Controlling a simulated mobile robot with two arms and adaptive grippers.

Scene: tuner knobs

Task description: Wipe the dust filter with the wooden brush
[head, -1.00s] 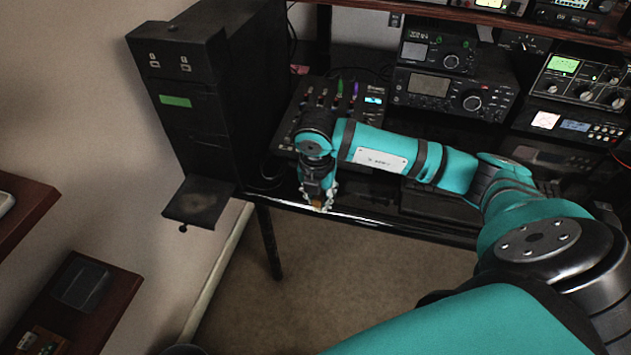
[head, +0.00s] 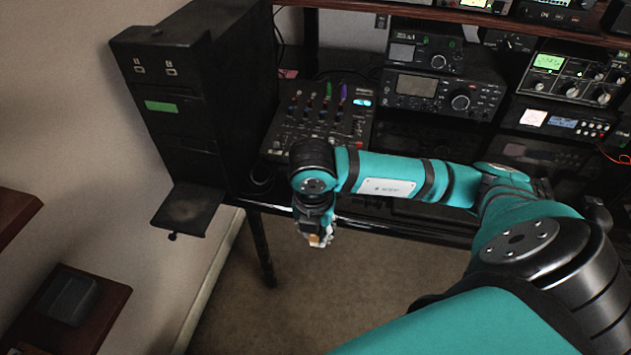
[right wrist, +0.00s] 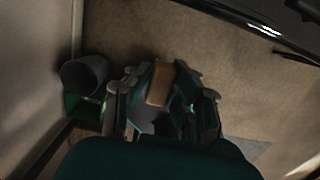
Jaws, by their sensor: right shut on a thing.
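The dust filter looks to be the dark flat panel (head: 188,210) with a dusty grey-brown patch, sticking out from the foot of the black tower case at left in the head view. My right gripper (head: 318,238) is in front of the desk edge, to the right of the panel and apart from it. It is shut on the wooden brush (right wrist: 160,84), whose tan wooden block shows between the fingers in the right wrist view. Only a small bit of the brush shows in the head view; its bristles cannot be made out. My left gripper is not in view.
The black tower case (head: 165,100) stands at the desk's left end beside a mixer (head: 320,118) with coloured knobs. Radios (head: 440,92) stand behind my right arm. A wooden shelf (head: 75,310) is at lower left. The carpet (head: 330,290) before the desk is clear.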

